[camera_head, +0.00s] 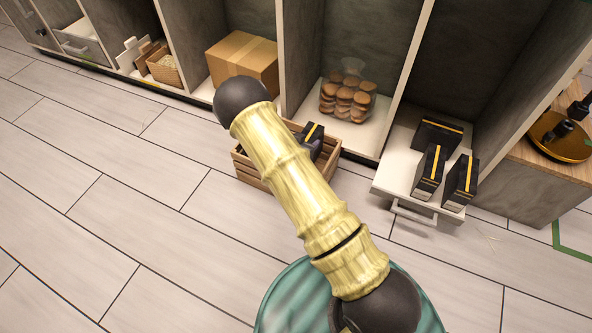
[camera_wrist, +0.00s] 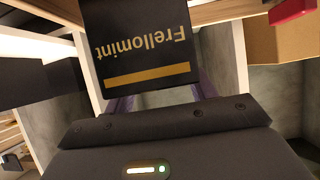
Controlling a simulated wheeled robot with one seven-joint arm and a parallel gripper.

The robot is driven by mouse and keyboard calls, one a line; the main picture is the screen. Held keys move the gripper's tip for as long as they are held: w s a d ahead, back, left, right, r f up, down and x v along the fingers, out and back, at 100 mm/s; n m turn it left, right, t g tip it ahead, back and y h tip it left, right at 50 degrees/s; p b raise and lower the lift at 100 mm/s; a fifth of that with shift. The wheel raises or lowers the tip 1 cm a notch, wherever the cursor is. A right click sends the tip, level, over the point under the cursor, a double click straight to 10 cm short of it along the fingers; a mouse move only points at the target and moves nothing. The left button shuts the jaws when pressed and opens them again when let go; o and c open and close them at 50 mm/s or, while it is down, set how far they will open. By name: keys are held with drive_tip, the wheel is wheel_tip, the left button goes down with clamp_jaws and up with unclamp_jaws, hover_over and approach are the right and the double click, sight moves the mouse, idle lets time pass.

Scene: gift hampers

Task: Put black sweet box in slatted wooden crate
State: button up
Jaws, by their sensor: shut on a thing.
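A black sweet box with a gold stripe (camera_head: 313,132) shows past my arm in the head view. In the wrist view the black box (camera_wrist: 140,45), lettered "Frellomint", fills the top middle. My gripper (camera_wrist: 160,97) is shut on it, with purplish fingers at its two sides. The slatted wooden crate (camera_head: 246,172) stands on the floor in front of the shelves. My arm covers its middle. In the head view the box and gripper overlap the crate's right part; I cannot tell how far above or inside it the box is.
Three more black boxes (camera_head: 429,172) stand in a pulled-out white drawer (camera_head: 390,178) to the right. A cardboard box (camera_head: 243,60) and a bag of cookies (camera_head: 347,97) sit in the shelf bays behind the crate. The tiled floor to the left is clear.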

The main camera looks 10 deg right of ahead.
wheel_tip(320, 180, down, 6)
drive_tip(key=b, duration=0.3)
drive_tip(key=shift+b, duration=0.4)
drive_tip(key=shift+f, duration=0.1)
drive_tip(key=shift+f+b, duration=1.3)
drive_tip(key=shift+f, duration=0.5)
drive_tip(key=shift+f, duration=0.15)
drive_tip(key=o, duration=1.6)
drive_tip(key=shift+c, duration=0.2)
